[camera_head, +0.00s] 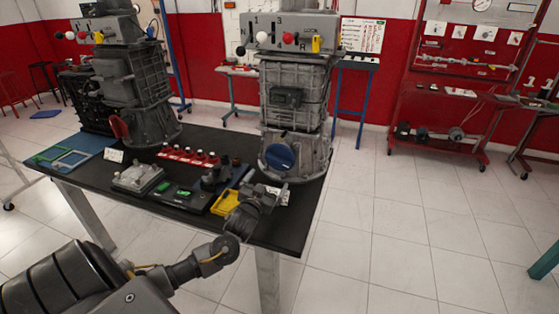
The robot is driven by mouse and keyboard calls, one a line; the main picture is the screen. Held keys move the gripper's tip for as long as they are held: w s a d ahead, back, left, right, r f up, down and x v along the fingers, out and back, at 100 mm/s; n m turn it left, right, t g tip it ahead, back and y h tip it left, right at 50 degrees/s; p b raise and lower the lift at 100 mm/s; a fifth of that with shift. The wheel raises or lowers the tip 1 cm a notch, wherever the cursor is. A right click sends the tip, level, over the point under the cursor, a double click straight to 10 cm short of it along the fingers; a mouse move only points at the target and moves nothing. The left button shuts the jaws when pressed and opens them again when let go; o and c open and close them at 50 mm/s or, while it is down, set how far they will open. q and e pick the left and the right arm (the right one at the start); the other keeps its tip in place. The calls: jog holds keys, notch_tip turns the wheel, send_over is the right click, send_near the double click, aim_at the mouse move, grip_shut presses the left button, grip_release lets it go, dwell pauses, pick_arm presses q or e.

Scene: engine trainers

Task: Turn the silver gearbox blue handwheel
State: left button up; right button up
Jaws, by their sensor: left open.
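The silver gearbox (297,97) stands upright at the right end of the black table (275,233). Its round blue handwheel (280,157) is low on its front face. My left arm comes in from the lower left. My left gripper (274,190) is open, in front of and a little below the blue handwheel in the picture. I see no contact with the wheel, though the exact gap is hard to judge. The gripper covers part of a white label on the table. My right gripper is not in view.
A second, darker gearbox (131,84) with a red handwheel (119,127) stands to the left. A yellow tray (225,203), a grey metal part (138,178) and a row of red pieces (188,155) lie on the table.

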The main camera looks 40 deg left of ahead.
aim_at(277, 162)
pick_arm(q)
jog(key=x, duration=0.6)
jog(key=p+x, duration=0.1)
jog(key=x, duration=0.2)
jog(key=shift+a+r, duration=0.3)
jog(key=shift+a, duration=0.1)
jog(key=shift+w+a, duration=0.15)
jog(key=shift+w, duration=0.55)
jog(key=shift+f, duration=0.1)
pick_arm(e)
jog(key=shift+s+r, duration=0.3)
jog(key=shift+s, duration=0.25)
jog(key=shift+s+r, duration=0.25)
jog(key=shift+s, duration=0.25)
pick_arm(q)
jog(key=c, duration=0.7)
jog(key=shift+o, duration=0.2)
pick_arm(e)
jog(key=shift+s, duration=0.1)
